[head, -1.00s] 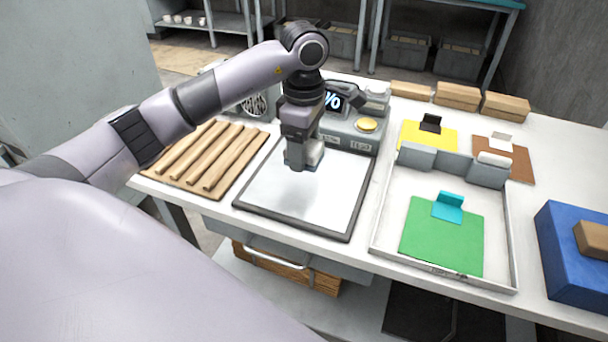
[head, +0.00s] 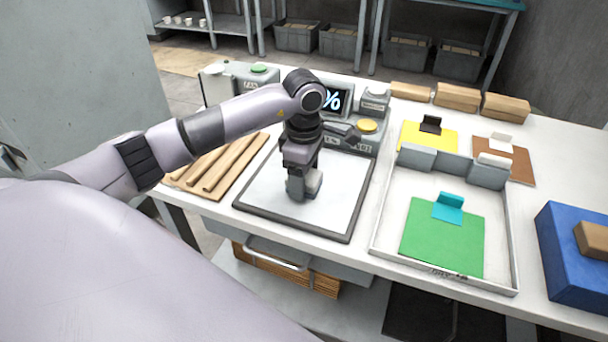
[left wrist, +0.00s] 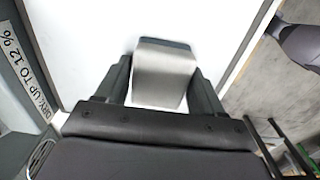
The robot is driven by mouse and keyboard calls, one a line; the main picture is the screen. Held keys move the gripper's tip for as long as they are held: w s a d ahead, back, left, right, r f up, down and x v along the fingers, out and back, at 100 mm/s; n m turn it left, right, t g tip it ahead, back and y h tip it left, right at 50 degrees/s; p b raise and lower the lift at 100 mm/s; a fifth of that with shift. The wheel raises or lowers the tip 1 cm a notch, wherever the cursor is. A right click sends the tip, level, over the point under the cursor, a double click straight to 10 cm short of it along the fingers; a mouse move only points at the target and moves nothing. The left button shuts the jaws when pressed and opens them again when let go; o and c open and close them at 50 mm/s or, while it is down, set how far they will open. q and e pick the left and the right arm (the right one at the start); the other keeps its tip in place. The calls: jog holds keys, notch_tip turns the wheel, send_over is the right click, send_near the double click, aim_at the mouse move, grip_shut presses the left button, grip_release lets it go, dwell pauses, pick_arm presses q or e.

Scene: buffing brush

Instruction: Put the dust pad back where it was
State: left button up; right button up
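My left gripper (head: 302,192) is over the white panel (head: 342,190) of the dark-framed board. In the left wrist view its fingers (left wrist: 163,90) are on both sides of a pale grey block (left wrist: 160,70) with a darker far edge. The block also shows at the fingertips in the head view (head: 314,182). It looks held, and I cannot tell whether it touches the panel or whether it is the dust pad. A green pad (head: 430,238) with a teal grip lies in the white tray (head: 376,235). My right gripper is out of view.
Wooden strips (head: 228,172) lie left of the board. A device with a lit display (head: 332,101) and a yellow button (head: 367,125) stands behind it. Yellow (head: 415,138) and brown (head: 518,162) pads lie behind the tray. A blue block (head: 572,262) stands at the right.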

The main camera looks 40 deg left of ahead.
pick_arm(q)
jog(key=shift+o, duration=1.2)
jog(key=shift+r, duration=0.2)
notch_tip(320, 180, up, 12)
